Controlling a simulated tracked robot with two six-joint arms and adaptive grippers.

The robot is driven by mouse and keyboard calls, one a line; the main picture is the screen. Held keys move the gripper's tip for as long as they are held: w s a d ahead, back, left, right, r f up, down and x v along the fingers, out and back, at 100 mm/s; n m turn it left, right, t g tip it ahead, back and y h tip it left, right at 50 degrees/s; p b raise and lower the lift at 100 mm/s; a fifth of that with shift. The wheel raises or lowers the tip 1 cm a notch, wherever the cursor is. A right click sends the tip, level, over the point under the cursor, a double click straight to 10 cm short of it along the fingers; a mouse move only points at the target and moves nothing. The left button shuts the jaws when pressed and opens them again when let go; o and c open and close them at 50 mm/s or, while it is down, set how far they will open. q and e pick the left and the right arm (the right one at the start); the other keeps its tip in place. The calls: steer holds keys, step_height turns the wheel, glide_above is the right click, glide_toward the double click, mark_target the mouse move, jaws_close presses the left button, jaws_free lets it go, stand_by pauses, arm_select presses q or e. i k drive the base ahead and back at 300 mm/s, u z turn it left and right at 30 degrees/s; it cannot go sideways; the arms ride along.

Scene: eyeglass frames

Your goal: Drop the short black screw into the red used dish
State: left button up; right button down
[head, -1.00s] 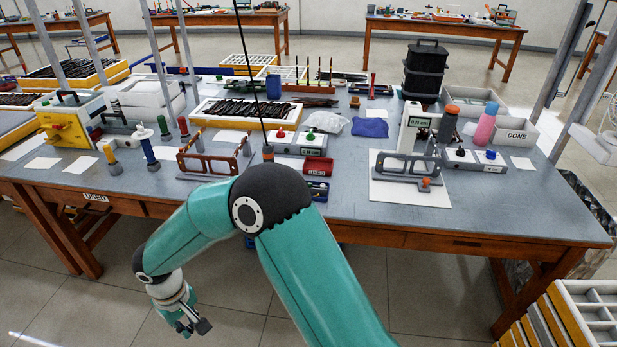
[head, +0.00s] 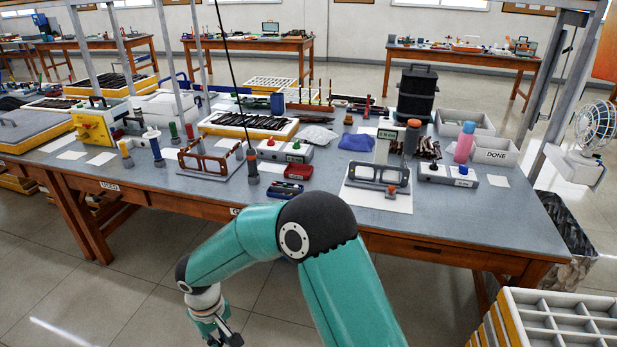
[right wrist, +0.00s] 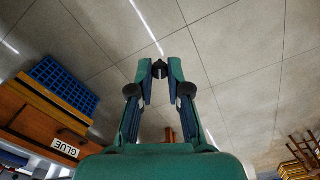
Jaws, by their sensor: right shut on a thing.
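My right gripper (right wrist: 160,75) points out over the bare floor in the right wrist view, shut on a small black piece (right wrist: 160,69) between its fingertips. The piece looks like the short black screw, but its shape is hard to make out. In the head view my right gripper (head: 222,338) hangs low in front of the table, partly cut off by the bottom edge, and the screw cannot be made out there. A small red dish (head: 299,171) sits near the table's front edge, its label too small to read. My left gripper is not in view.
A blue grid crate (right wrist: 63,86) is beside the table drawer. Stacked divided trays (head: 560,320) stand lower right.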

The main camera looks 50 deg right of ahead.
mark_target(299, 171)
steer(key=z, duration=1.1)
steer(key=i, duration=2.5)
steer(key=u, duration=0.05)
